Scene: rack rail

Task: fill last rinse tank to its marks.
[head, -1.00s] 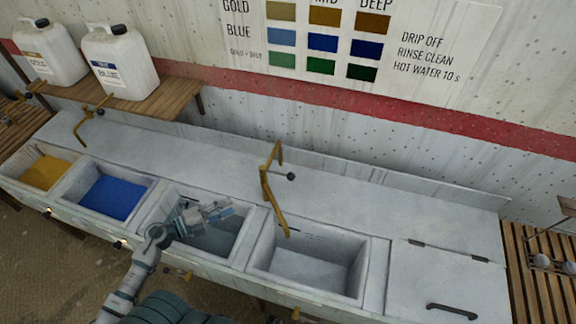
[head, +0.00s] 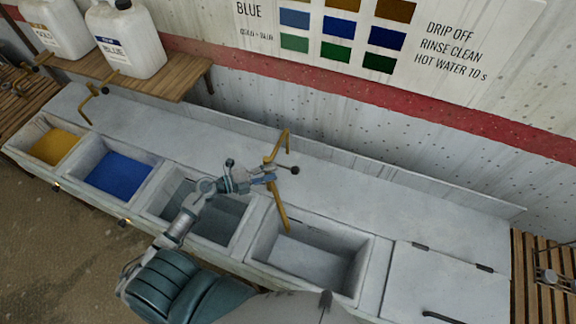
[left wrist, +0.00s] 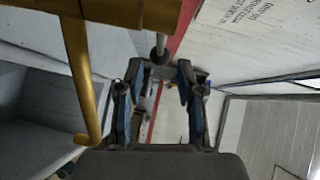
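The last rinse tank (head: 322,268) is the rightmost open basin, with a pale grey inside; I cannot make out its marks or a water level. A brass tap (head: 279,202) stands behind it, its spout slanting down to the tank's back left. The tap's lever ends in a dark ball (head: 295,170). My left gripper (head: 268,178) is open beside the tap, left of the ball. In the left wrist view, its fingers (left wrist: 162,85) are apart, with a thin rod and knob (left wrist: 160,45) showing near their tips. The brass spout (left wrist: 82,80) is left of them. My right gripper is out of view.
Left of the last tank are a basin of dark, clear-looking liquid (head: 215,212), a blue basin (head: 122,174) and a yellow basin (head: 54,147). A closed lid (head: 450,280) lies to the right. White jugs (head: 125,38) stand on a wooden shelf.

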